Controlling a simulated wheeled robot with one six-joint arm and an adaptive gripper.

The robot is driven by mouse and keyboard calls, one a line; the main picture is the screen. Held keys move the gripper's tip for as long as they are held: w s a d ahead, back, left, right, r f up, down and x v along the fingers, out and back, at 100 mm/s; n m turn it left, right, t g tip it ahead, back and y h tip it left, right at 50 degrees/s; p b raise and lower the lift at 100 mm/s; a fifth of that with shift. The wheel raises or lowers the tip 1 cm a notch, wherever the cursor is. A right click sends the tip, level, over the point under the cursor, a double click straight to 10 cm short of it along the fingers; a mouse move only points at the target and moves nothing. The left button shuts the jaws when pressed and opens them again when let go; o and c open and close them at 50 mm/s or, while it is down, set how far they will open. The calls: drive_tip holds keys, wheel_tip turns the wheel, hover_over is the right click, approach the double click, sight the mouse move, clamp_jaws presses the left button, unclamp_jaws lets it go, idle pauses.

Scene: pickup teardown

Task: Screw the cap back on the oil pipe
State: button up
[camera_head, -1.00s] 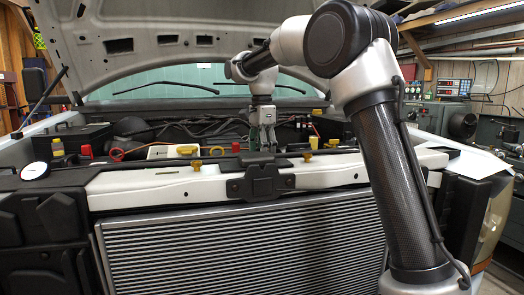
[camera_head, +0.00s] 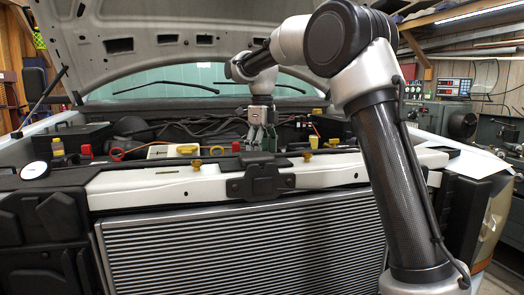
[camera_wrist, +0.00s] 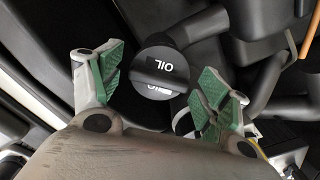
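The black oil cap (camera_wrist: 158,66), with a white OIL label on its round top, shows in the wrist view. It appears to sit over a black pipe end; whether it is threaded on cannot be told. My gripper (camera_wrist: 157,80) is open, with one green-padded finger on each side of the cap and a visible gap to both. In the head view my gripper (camera_head: 262,147) points down into the engine bay behind the front cross-member. The cap and pipe cannot be made out there.
Black hoses and housings (camera_wrist: 280,30) crowd the cap. The pale cross-member (camera_head: 140,185) and radiator (camera_head: 240,245) lie in front. Yellow and red caps (camera_head: 188,150) stand along the bay. The raised hood (camera_head: 160,30) hangs above.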

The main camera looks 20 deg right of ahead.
drive_tip(key=shift+r, duration=0.1)
wheel_tip(320, 180, up, 11)
drive_tip(key=shift+r, duration=0.15)
drive_tip(key=shift+c, duration=1)
drive_tip(key=shift+s+d+r, duration=0.25)
drive_tip(key=shift+d+r, duration=0.35)
drive_tip(key=shift+s+d+r, duration=0.25)
drive_tip(key=shift+d+r, duration=0.3)
drive_tip(key=shift+r, duration=0.05)
drive_tip(key=shift+c, duration=1.1)
drive_tip(key=s+d+f+t+y, duration=0.1)
drive_tip(key=s+d+f+y, duration=0.1)
drive_tip(key=s, duration=0.2)
drive_tip(key=w+f, duration=0.1)
drive_tip(key=a+f+t, duration=0.1)
drive_tip(key=f, duration=0.1)
drive_tip(key=w+a+f+t+y, duration=0.1)
drive_tip(key=shift+w+f, duration=0.3)
drive_tip(key=shift+w, duration=0.05)
drive_tip(key=x, duration=0.7)
